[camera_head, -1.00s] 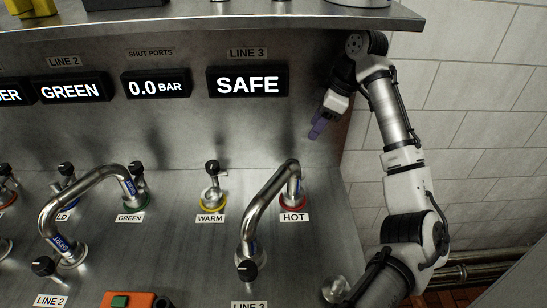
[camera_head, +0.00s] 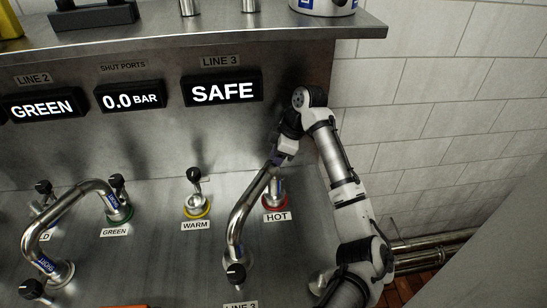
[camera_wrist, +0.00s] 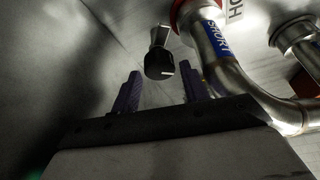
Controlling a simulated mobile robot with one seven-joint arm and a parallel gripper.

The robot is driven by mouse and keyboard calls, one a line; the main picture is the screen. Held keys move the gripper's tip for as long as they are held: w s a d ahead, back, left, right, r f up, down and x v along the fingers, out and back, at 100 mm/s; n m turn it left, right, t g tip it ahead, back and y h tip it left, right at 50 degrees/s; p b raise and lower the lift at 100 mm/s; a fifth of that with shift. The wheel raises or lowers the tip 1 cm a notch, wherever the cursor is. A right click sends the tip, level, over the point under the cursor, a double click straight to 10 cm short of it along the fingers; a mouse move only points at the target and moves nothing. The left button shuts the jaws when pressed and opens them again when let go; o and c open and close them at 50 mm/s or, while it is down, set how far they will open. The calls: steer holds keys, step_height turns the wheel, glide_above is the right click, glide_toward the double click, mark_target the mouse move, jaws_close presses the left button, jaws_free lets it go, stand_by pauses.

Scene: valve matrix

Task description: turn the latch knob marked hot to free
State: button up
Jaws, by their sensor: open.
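The hot latch knob (camera_wrist: 159,66) has a black cap on a metal stem in the wrist view. It lies ahead of and between the two purple fingers of my gripper (camera_wrist: 159,70), which are open. I see no finger touching it. The red-ringed port behind it bears a bent steel pipe (camera_wrist: 228,62) with a blue SHORT band. In the head view, my gripper (camera_head: 275,160) is just above the HOT label (camera_head: 277,217) and the pipe's upper end. There the arm and pipe hide the hot knob.
The pipe (camera_head: 237,216) runs close left of the hot port down to a black-knobbed lower port (camera_head: 236,273). The yellow-ringed WARM port (camera_head: 196,206) stands further left with no pipe. The Line 3 display (camera_head: 222,90) reads SAFE. A shelf (camera_head: 200,44) overhangs above.

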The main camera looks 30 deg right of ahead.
steer(key=shift+w+a+f, duration=0.15)
steer(key=shift+a+f, duration=0.05)
steer(key=shift+f, duration=0.35)
steer(key=c, duration=0.7)
steer(key=shift+w+f+n+g+b, duration=0.1)
steer(key=shift+n+g+b, duration=0.2)
steer(key=shift+n+b, duration=0.5)
steer(key=shift+n, duration=0.7)
steer(key=shift+y, duration=0.3)
steer(key=o, duration=0.7)
steer(key=v, duration=0.7)
steer(key=shift+d+r+b, duration=0.15)
steer(key=shift+r+b, duration=0.25)
steer(key=shift+b, duration=0.05)
